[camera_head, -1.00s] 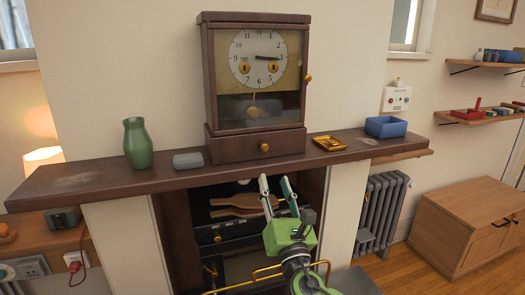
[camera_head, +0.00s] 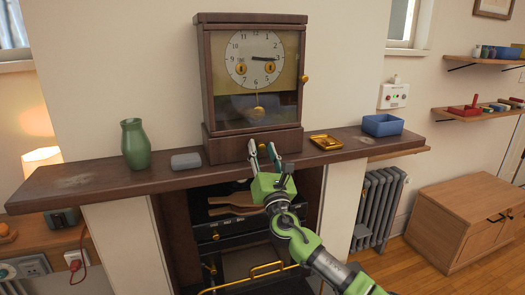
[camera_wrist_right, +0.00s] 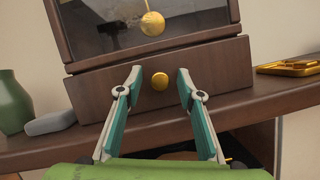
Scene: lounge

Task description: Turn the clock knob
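The dark wooden clock (camera_head: 207,85) stands upright on the mantel shelf. It has a white dial (camera_head: 254,58), a glass front and a gold pendulum. A round gold knob (camera_wrist_right: 160,81) sits on the clock's base, between my right gripper's fingers in the right wrist view. Another gold knob (camera_head: 304,78) is on the right edge of the clock's front. My right gripper (camera_head: 262,148) is open and empty, its fingertips at the base's front; it also shows in the right wrist view (camera_wrist_right: 159,82). I cannot tell whether it touches the knob. My left gripper is not in view.
On the shelf (camera_head: 100,178) a green vase (camera_head: 136,146) and a grey block (camera_head: 186,161) stand left of the clock. A gold tray (camera_head: 326,142) and a blue box (camera_head: 383,125) are to the right. The shelf's front edge lies beneath my right gripper.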

